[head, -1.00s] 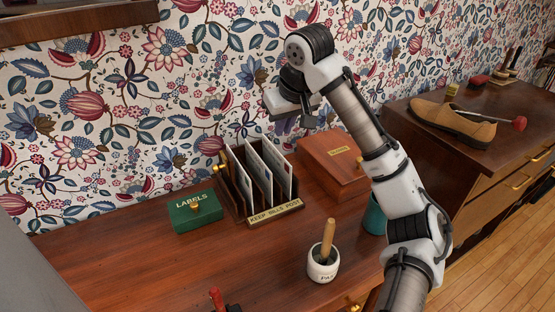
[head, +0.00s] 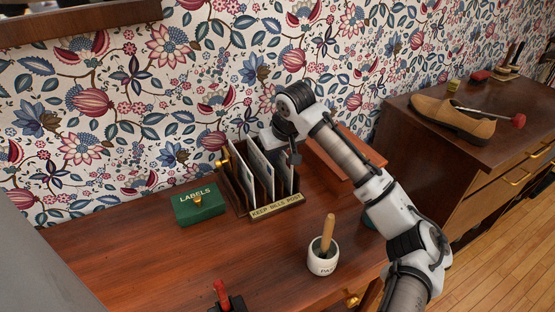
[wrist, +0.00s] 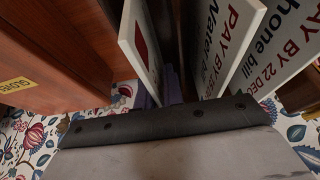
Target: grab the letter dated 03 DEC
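The letter rack (head: 277,207), with a plate reading KEEP, BILLS, POST, stands by the wall holding upright letters (head: 262,172). In the wrist view I read a phone bill (wrist: 284,48) marked PAY BY 22 DEC. I cannot read 03 DEC anywhere. My gripper (head: 292,155) is at the rack's right end, close to the letters; its fingertips are not clear.
A wooden box (head: 350,150) stands right of the rack, partly behind my arm; it also fills the left of the wrist view (wrist: 45,55). A green LABELS box (head: 198,206) is at left. A white pot (head: 322,262) with a wooden handle stands in front.

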